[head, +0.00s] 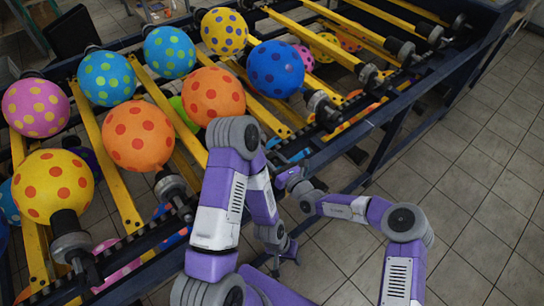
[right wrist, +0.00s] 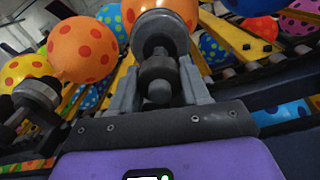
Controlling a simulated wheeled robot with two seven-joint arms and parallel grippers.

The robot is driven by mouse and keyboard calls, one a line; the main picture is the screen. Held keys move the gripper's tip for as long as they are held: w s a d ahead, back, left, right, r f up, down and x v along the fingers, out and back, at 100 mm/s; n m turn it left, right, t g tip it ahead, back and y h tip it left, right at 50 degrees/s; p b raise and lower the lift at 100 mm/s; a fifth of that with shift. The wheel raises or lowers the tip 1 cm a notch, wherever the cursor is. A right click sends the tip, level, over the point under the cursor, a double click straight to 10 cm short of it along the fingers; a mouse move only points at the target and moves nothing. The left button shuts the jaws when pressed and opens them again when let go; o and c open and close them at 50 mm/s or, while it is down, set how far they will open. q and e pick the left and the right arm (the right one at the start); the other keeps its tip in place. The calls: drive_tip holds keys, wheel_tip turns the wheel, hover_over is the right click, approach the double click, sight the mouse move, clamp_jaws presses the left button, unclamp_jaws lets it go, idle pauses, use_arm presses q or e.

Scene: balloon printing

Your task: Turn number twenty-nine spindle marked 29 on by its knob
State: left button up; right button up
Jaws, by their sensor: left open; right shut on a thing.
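In the right wrist view a dark grey spindle (right wrist: 158,38) ends in a round knob (right wrist: 158,90). An orange balloon with red dots (right wrist: 178,6) sits at its far end; it also shows in the head view (head: 213,97). My right gripper (right wrist: 157,88) has one finger on each side of the knob and is shut on it. No number 29 is readable. In the head view my right gripper (head: 284,178) is partly hidden behind my left arm, which also hides the knob. My left gripper (head: 286,250) is open and empty, low over the floor beside the rack.
The rack (head: 340,140) has yellow bars (head: 117,165) and several dotted balloons. A neighbouring spindle (right wrist: 35,98) stands left of my right gripper, under another orange balloon (right wrist: 82,48). The tiled floor (head: 480,180) to the right is clear.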

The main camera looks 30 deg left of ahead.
drive_tip(key=m+p, duration=0.1)
drive_tip(key=m, duration=0.3)
drive_tip(key=shift+m+p, duration=0.3)
drive_tip(key=shift+p, duration=0.05)
drive_tip(key=shift+s+f+m+p, duration=0.1)
drive_tip(key=shift+m+p, duration=0.35)
drive_tip(key=shift+m, duration=1.45)
drive_tip(key=o, duration=1)
drive_tip(key=shift+o, duration=0.2)
drive_tip(key=p+v, duration=0.1)
drive_tip(key=v, duration=0.6)
drive_tip(key=shift+s+d, duration=0.1)
drive_tip(key=shift+d, duration=0.2)
